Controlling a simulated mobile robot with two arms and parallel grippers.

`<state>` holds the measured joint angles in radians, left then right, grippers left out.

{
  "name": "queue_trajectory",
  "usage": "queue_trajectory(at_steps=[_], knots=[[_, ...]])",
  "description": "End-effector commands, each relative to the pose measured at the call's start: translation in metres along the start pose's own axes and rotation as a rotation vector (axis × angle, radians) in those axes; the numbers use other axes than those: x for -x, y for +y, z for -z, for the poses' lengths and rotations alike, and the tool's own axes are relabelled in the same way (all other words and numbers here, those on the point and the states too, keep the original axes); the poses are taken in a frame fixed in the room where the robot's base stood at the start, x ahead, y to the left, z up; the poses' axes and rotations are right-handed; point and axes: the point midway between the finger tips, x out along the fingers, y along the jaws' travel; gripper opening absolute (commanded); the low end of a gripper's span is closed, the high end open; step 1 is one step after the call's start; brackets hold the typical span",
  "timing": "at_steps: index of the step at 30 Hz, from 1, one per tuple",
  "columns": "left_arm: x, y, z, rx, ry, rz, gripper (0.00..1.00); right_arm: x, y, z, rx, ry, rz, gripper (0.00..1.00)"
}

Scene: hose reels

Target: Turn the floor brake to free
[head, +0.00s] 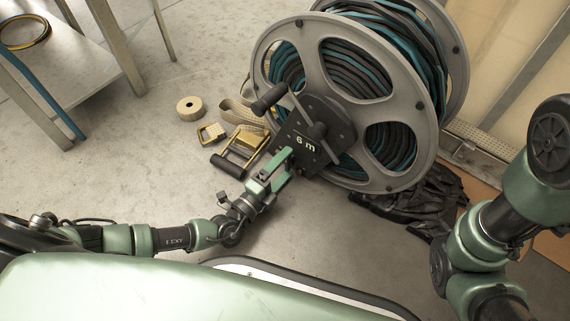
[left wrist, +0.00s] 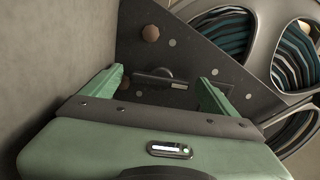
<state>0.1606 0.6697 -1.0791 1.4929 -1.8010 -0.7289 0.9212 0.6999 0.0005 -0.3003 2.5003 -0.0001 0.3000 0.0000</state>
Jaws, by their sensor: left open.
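A large grey hose reel (head: 407,60) wound with teal and black hose stands on the floor in the head view. A dark plate (head: 335,118) marked "6 m" and a black crank handle (head: 268,98) are on its near side. My left gripper (head: 284,163) is open at the lower edge of the plate. In the left wrist view its fingers (left wrist: 160,88) are spread on either side of a small dark lever (left wrist: 158,79) on the dark plate (left wrist: 190,50), which seems to be the brake. Contact cannot be told. My right gripper is out of view.
A tape roll (head: 190,108), a strap (head: 236,112) and a brass-coloured ratchet buckle (head: 243,148) lie left of the reel.

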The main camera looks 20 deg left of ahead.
Motion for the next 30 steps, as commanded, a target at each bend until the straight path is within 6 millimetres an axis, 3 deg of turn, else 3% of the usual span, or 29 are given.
queue_trajectory(at_steps=[12,30], knots=[[0.065,-0.001,0.000,-0.001,0.001,-0.005,0.89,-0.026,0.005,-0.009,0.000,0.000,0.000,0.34],[0.072,0.000,0.000,0.000,0.000,-0.002,0.89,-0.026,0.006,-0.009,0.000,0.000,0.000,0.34]])
